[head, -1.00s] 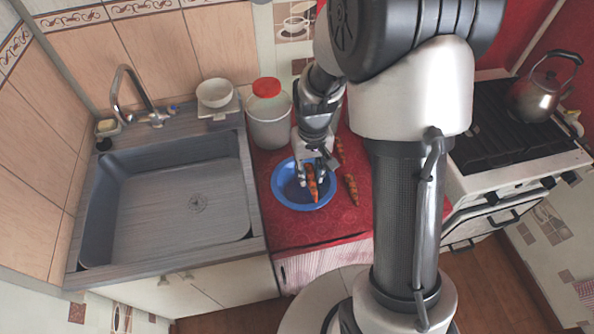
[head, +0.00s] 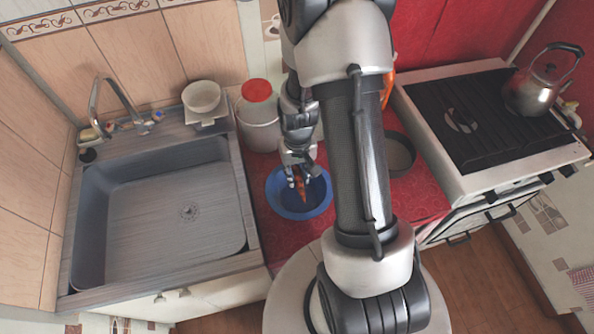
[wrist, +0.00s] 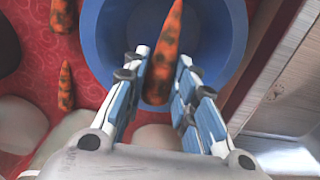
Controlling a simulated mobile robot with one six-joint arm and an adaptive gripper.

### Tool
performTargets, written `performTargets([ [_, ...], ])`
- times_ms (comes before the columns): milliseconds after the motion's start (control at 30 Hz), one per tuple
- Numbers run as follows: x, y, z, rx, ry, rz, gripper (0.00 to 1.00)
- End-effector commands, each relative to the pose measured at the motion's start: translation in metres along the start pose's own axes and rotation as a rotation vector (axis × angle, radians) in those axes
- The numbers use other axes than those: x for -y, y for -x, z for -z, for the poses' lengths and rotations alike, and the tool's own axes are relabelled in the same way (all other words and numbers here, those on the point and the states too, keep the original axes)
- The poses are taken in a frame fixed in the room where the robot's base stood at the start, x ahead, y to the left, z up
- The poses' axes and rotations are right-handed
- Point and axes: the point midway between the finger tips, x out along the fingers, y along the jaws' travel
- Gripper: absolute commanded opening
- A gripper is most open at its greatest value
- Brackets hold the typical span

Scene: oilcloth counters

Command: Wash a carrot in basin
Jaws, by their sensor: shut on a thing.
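My gripper (head: 299,172) points down over the blue basin (head: 271,190) on the red counter. It is shut on an orange, dark-spotted carrot (head: 301,189), whose tip points down inside the basin's outline. The wrist view shows this carrot (wrist: 163,60) between the two fingers (wrist: 162,72), with the blue basin (wrist: 98,45) around and behind it. I cannot tell whether the carrot touches the bottom or whether there is water. Two more spotted carrots, one (wrist: 66,88) and another (wrist: 62,14), lie on the red cloth beside the basin; my arm hides them in the head view.
A white bucket with a red lid (head: 257,91) stands behind the basin. The sink (head: 160,215) is empty, left of the red counter. White bowls (head: 201,97) sit behind it. A dark round pan (head: 398,153) is right of my arm; a kettle (head: 535,90) stands on the stove (head: 470,110).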

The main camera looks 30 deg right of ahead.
Motion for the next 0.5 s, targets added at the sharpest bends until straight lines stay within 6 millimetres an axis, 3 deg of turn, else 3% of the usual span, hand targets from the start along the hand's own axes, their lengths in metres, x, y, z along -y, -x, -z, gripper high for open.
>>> performTargets([
  [500,0.0,-0.056,0.0,0.0,0.0,0.0,0.04],
])
